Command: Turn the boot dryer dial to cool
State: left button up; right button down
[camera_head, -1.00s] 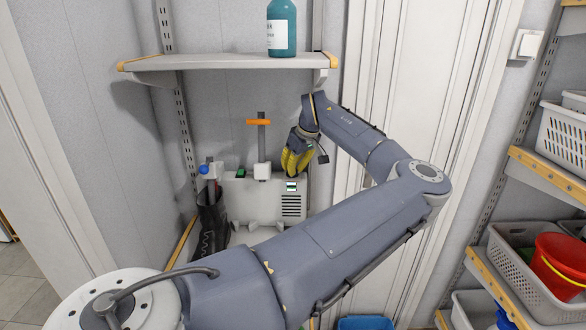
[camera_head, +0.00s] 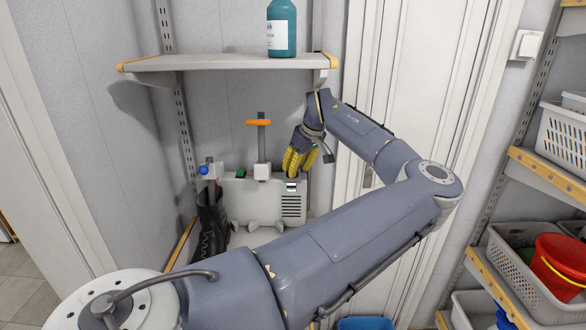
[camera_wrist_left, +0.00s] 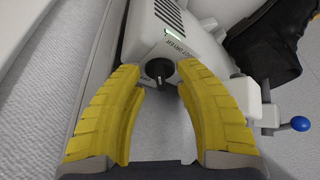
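The boot dryer (camera_head: 255,203) is a pale grey unit standing under the wall shelf, with a small lit display and a vent on its front. Its black dial (camera_wrist_left: 158,69) shows in the left wrist view, on the dryer's side (camera_wrist_left: 165,45). My left gripper (camera_head: 300,172) is at the dryer's upper right in the head view. In the wrist view its yellow fingers (camera_wrist_left: 160,75) are open, one on each side of the dial, with gaps to it. My right gripper is not in view.
A black boot (camera_head: 208,230) stands at the dryer's left, also in the wrist view (camera_wrist_left: 268,40). A blue-knobbed lever (camera_head: 205,170) and an orange handle (camera_head: 258,122) rise from the dryer. The shelf (camera_head: 225,62) with a teal bottle (camera_head: 281,28) hangs above.

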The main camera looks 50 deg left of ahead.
pick_arm(q)
jog(key=d, duration=1)
jog(key=shift+w+d, duration=0.3)
jog(key=shift+w, duration=0.05)
